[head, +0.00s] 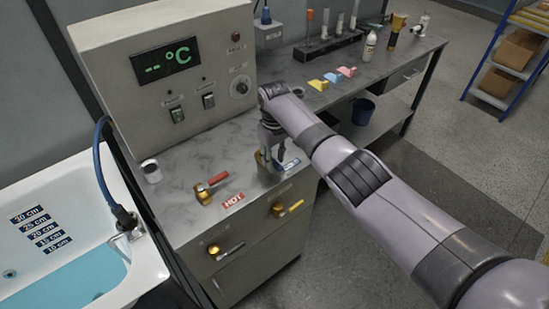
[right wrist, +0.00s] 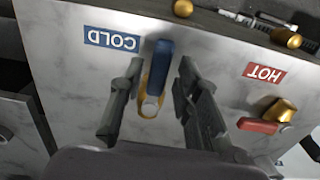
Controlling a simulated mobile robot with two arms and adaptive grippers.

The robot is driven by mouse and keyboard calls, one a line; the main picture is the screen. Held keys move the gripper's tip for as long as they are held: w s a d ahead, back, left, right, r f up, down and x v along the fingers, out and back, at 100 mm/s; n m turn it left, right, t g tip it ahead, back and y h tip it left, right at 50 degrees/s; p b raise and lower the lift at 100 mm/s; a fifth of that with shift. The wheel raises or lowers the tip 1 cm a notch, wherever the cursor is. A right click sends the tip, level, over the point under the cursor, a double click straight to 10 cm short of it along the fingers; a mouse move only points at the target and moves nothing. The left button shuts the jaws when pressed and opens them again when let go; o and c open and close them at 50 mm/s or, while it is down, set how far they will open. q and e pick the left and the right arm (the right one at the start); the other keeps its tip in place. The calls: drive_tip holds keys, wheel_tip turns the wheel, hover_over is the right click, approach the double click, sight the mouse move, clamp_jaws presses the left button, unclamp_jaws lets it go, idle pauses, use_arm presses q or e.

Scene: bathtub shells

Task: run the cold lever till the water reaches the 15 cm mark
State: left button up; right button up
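The cold lever has a blue handle (right wrist: 161,60) on a brass base (right wrist: 152,104), beside the blue COLD label (right wrist: 111,39). My right gripper (right wrist: 158,78) is open, with one finger on each side of the lever and visible gaps between. In the head view, this gripper (head: 271,145) is over the counter and largely hides the lever. The tub (head: 110,205) holds blue water (head: 75,280), its surface just below the 10 cm label (head: 59,246). The 15 cm label (head: 49,237) is above the water. My left gripper is not in view.
The red hot lever (head: 212,183) is left of my right gripper, by the HOT label (head: 232,201). A white cup (head: 151,171) stands on the counter. The control box (head: 165,65) shows "--°C". A dark hose (head: 101,165) runs to the tub rim.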

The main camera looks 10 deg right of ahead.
drive_tip(key=shift+o, duration=0.3)
wheel_tip(320, 180, up, 12)
idle(0.5)
drive_tip(key=shift+f, duration=0.15)
idle(0.4)
